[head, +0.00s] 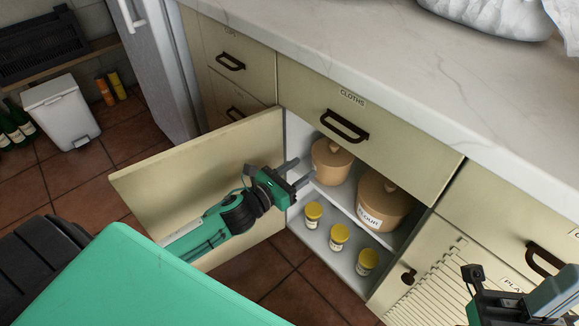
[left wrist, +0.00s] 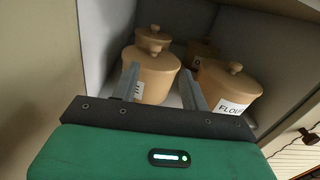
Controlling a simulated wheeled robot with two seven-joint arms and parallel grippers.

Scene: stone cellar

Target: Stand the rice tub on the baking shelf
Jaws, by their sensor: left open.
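The open cupboard holds lidded tan tubs on its upper shelf (head: 346,200). The left tub (head: 331,165) shows no readable label in the head view. In the left wrist view the near tub (left wrist: 152,72) has a white label mostly hidden by a finger, so I cannot tell whether it is the rice tub. My left gripper (head: 302,172) is open at the cupboard mouth, pointing at this tub. In the left wrist view its fingers (left wrist: 160,74) overlap the tub's two sides; contact is unclear. My right gripper (head: 500,296) is at the lower right, its jaws unclear. No label marks a baking shelf.
A tub marked FLOUR (head: 380,203) stands right of the left tub. More tubs (left wrist: 152,39) stand behind. Yellow-lidded jars (head: 339,237) stand on the lower level. The open cupboard door (head: 190,170) is left of the opening. The CLOTHS drawer (head: 375,130) is above.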

